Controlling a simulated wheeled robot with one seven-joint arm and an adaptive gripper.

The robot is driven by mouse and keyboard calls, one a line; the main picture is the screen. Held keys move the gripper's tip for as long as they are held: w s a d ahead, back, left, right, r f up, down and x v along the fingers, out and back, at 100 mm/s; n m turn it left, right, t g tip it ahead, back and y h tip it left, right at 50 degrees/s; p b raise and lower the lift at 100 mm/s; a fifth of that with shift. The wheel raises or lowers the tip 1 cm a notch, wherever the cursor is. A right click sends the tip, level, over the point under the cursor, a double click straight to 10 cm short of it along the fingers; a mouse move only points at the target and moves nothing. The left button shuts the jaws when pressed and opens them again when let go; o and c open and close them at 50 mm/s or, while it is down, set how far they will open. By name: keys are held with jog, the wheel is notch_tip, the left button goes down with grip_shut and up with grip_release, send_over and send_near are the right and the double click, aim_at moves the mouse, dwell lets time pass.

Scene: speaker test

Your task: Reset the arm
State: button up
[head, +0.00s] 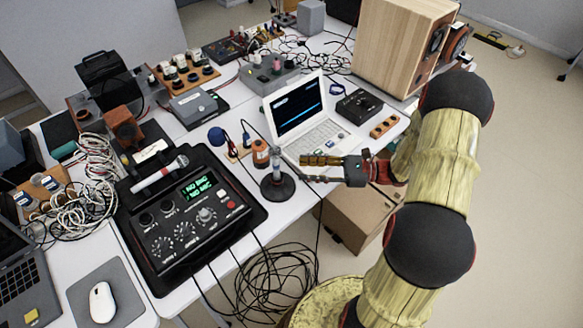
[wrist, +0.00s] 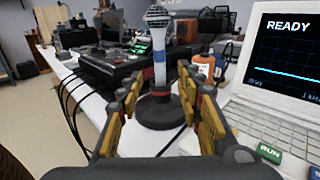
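My gripper (head: 303,168) is at the table's right side, in front of the small white laptop. In the wrist view my gripper (wrist: 160,85) is open, its yellow-padded fingers apart with nothing held. A small microphone (wrist: 158,52) with a silver mesh head and a white and blue body stands upright on a round black base (wrist: 160,112). It appears between the fingertips in the wrist view. In the head view the black base (head: 278,188) stands just left of the fingertips, seemingly apart from them; exact contact is not clear.
The white laptop (head: 318,132) reads READY in the wrist view (wrist: 288,28). An orange bottle (head: 260,153) stands close behind the microphone. A black mixer (head: 190,215) with a microphone on it lies left. A wooden speaker (head: 400,45) stands at the back. Cables (head: 275,280) hang off the front edge.

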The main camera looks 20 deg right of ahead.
jog(key=v, duration=0.3)
jog(key=shift+s+d, duration=0.15)
jog(key=shift+d, duration=0.2)
jog(key=shift+f, duration=0.1)
